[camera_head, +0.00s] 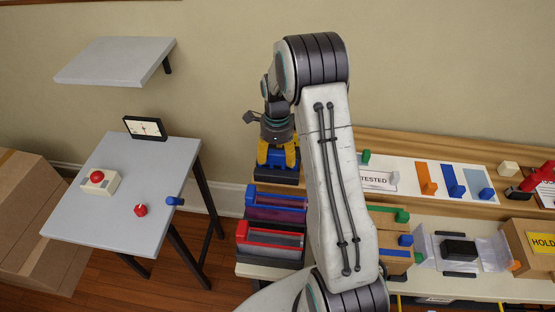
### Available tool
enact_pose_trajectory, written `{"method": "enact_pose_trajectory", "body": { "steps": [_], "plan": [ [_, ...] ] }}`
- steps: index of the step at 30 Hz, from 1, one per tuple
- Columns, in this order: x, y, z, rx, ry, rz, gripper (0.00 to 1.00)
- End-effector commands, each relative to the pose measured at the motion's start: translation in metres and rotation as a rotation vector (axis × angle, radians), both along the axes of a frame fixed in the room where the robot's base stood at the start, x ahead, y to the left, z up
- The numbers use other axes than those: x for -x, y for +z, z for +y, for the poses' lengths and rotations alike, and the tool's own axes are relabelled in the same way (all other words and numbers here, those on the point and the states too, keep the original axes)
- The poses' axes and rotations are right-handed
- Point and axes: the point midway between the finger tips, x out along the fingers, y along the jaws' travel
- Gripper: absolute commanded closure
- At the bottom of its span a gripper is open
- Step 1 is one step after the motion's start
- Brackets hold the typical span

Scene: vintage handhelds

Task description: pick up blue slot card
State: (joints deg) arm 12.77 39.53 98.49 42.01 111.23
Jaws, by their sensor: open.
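My gripper (277,158) points down at the back left of the wooden bench, its yellow fingers apart. It is over a dark tray with a blue front (276,177); I cannot tell whether it touches anything there. Several blue pieces are in view, and I cannot tell which is the blue slot card. One blue piece (459,190) stands by a blue strip (449,176) on the white board at right. Another blue piece (487,194) is to its right. My arm hides the middle of the bench.
A grey side table (110,215) at left holds a red-button box (99,182), a red knob (140,210) and a blue knob (174,201). A grey shelf (115,62) hangs above it.

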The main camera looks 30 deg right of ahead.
Motion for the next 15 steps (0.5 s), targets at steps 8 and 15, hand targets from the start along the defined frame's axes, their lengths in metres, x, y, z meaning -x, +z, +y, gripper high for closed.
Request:
{"method": "enact_pose_trajectory", "body": {
  "steps": [8, 15],
  "plan": [
    [0.0, -0.0094, 0.0002, 0.001, 0.001, -0.001, 0.33],
    [-0.0001, -0.0092, 0.0003, 0.001, 0.001, -0.001, 0.39]
  ]
}}
